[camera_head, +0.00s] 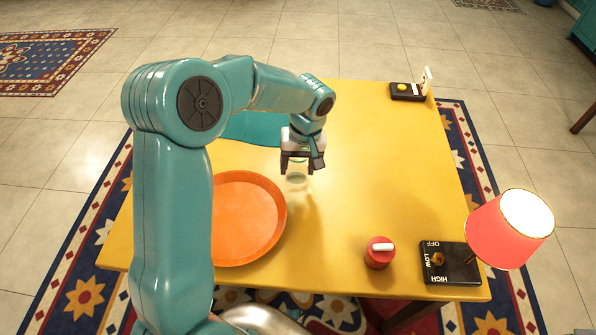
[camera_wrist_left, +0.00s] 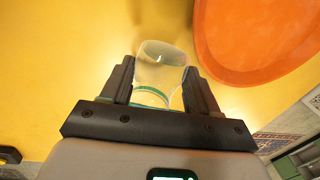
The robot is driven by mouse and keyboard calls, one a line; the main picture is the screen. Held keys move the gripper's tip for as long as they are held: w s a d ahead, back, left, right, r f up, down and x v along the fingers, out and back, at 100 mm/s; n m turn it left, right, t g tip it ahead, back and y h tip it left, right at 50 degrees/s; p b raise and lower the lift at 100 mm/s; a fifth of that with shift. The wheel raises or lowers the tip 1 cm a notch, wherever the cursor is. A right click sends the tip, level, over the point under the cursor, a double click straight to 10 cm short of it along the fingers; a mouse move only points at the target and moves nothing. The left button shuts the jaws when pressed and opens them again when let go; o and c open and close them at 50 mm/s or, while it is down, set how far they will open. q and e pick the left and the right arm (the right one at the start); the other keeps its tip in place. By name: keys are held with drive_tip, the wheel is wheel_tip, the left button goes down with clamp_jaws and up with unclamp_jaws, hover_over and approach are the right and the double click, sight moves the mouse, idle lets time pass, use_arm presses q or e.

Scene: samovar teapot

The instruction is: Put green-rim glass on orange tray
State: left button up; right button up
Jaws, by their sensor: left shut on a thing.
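The green-rim glass (camera_wrist_left: 160,68) is clear, with a green band near my left gripper's palm in the left wrist view. My left gripper (camera_wrist_left: 160,80) is shut on it, with one finger on each side. In the head view the glass (camera_head: 297,180) hangs below my left gripper (camera_head: 300,165), over the yellow table to the right of the orange tray. Whether it touches the table is hard to tell. The orange tray (camera_head: 243,220) is round and empty where visible, its left part hidden by my arm; it also shows in the left wrist view (camera_wrist_left: 255,35). My right gripper is not in view.
A teal item (camera_head: 250,130) lies behind the tray. A black box with a yellow button (camera_head: 405,91) sits at the back right. The table's right middle is clear.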

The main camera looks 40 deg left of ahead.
use_arm(q)
wheel_tip(320, 180, down, 3)
drive_tip(key=shift+w+a+f, duration=0.1)
drive_tip(key=shift+w, duration=0.05)
drive_tip(key=o, duration=0.7)
drive_tip(key=shift+f, duration=0.1)
drive_tip(key=o, duration=0.4)
